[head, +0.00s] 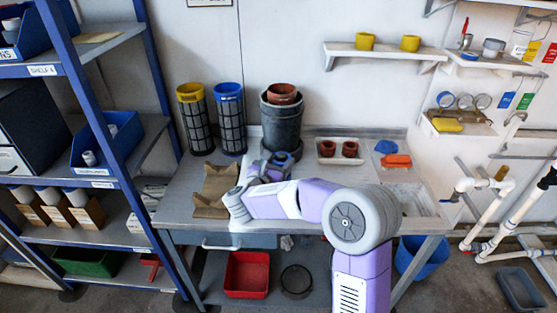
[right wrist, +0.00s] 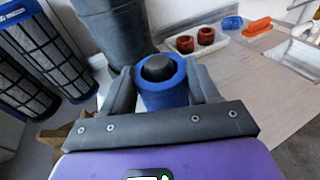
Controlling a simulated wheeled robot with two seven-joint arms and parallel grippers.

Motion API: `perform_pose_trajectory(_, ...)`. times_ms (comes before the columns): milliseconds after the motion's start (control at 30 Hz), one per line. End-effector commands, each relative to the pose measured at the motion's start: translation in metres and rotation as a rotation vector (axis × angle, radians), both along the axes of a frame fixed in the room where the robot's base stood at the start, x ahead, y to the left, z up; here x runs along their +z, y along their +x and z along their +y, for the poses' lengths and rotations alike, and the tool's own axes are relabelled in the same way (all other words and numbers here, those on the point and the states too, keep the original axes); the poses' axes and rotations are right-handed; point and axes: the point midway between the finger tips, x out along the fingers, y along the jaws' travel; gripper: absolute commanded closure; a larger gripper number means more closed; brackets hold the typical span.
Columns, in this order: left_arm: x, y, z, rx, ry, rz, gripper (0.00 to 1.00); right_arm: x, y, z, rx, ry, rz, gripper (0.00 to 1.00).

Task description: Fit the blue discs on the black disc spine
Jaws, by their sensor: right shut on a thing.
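My right gripper (head: 272,167) is over the middle of the workbench, in front of a dark grey bucket. In the right wrist view its two fingers (right wrist: 161,84) are shut on a thick blue ring-shaped piece (right wrist: 161,98), which fits the blue discs. A dark round core (right wrist: 155,69) shows inside the ring; I cannot tell whether it is the black spine or a dark hollow. The blue piece also shows in the head view (head: 283,158), partly hidden by the gripper. I cannot clearly make out a separate black disc spine. My left gripper is not in view.
The grey bucket (head: 282,125) holds terracotta pots. Two mesh cylinders, yellow-topped (head: 193,120) and blue-topped (head: 230,120), stand at the bench's back left. A brown cradle (head: 216,185) lies left of the gripper. A tray (head: 325,160) with reddish pots and an orange brush (head: 397,161) are right.

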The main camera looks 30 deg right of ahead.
Motion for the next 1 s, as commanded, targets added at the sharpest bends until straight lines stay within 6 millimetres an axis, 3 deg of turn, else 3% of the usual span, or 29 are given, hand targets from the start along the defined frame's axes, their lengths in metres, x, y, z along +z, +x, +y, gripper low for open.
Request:
perform_pose_trajectory(867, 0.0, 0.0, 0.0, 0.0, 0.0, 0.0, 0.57, -0.016, 0.0, 0.0, 0.0, -0.001, -0.001, 0.7)
perform_pose_trajectory(900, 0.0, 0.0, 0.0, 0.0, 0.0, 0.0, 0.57, -0.016, 0.0, 0.0, 0.0, -0.001, -0.001, 0.35)
perform_pose_trajectory(1000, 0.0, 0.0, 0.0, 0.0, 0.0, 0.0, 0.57, -0.016, 0.0, 0.0, 0.0, -0.001, -0.001, 0.2)
